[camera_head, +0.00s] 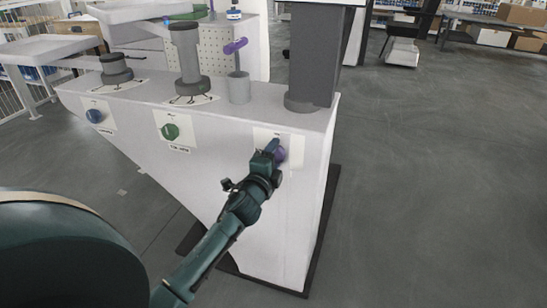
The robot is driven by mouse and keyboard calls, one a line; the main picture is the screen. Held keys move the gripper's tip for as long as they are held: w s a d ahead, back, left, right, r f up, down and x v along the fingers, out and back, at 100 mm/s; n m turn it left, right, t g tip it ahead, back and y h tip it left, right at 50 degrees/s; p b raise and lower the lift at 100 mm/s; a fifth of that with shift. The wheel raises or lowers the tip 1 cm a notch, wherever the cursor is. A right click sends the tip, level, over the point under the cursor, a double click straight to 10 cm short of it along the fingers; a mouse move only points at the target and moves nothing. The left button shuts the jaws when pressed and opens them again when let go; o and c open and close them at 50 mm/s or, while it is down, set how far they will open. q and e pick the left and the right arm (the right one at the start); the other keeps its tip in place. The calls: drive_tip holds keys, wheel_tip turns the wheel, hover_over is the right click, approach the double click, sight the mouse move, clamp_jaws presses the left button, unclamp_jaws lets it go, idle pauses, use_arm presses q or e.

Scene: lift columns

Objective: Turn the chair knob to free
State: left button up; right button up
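A white console (223,125) carries three round knobs on its front face: a blue one (95,115) at left, a green one (170,131) in the middle and a purple one (281,155) at right. Each sits on a pale label plate whose text is too small to read, so I cannot tell by name which is the chair knob. My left gripper (272,151) is at the purple knob and partly covers it. Its fingers overlap the knob, and I cannot tell whether they grip it. My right gripper is not in view.
Lift columns stand on the console top: a short grey one (116,69), a taller grey one (187,60) and a thick dark one (314,60). A purple-topped grey cylinder (238,87) stands between them. Open grey floor (440,190) lies to the right.

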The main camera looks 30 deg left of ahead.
use_arm(q)
drive_tip(key=shift+o, duration=0.9)
drive_tip(key=v, duration=1.3)
drive_tip(key=shift+p, duration=0.4)
drive_tip(key=shift+s, duration=0.1)
